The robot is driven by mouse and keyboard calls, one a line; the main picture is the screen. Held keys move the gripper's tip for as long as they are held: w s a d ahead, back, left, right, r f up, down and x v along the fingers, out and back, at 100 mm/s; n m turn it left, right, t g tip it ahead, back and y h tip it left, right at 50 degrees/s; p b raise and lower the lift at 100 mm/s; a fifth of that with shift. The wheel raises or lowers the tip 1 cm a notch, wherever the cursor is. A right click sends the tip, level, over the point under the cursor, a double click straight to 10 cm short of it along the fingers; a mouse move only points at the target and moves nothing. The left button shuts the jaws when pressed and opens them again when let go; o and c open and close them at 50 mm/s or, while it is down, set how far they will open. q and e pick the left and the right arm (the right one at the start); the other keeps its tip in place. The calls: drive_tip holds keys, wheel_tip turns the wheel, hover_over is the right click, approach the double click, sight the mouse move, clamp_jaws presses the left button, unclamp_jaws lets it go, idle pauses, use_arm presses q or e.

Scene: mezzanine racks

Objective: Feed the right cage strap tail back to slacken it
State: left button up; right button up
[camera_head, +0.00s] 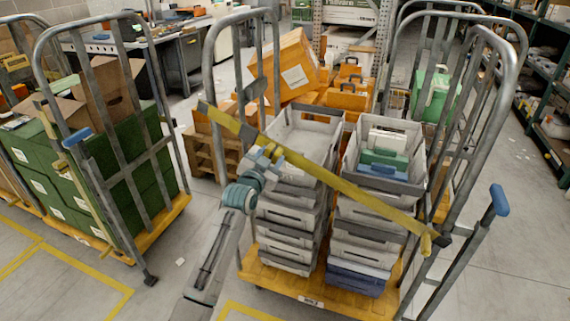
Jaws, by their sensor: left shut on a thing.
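The right cage (213,68) is a grey tube roll cage on a yellow base. Its yellow strap (350,190) runs diagonally across the front, from the left upright down to the right upright. A yellow end (426,243) hangs at the lower right. My left gripper (268,156) is at the strap's left half, in front of the crates, and is shut on the strap. The fingers hide part of the webbing there, and I cannot tell the tail from the main run. My right gripper is not in view.
Stacked grey crates (285,214) fill the right cage. A blue-ended lever (499,200) sticks out at its right. The left cage (150,60) holds green boxes (92,190). Orange cases stand behind.

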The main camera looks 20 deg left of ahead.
use_arm(q)
drive_tip(key=shift+a+r, duration=0.3)
drive_tip(key=shift+a, duration=0.25)
drive_tip(key=shift+c, duration=0.2)
drive_tip(key=shift+d+r, duration=0.1)
drive_tip(key=shift+r, duration=0.05)
drive_tip(key=o, duration=1.3)
drive_tip(key=shift+o, duration=0.5)
drive_tip(key=shift+a, duration=0.3)
drive_tip(key=shift+d+f, duration=0.1)
drive_tip(key=shift+f, duration=0.1)
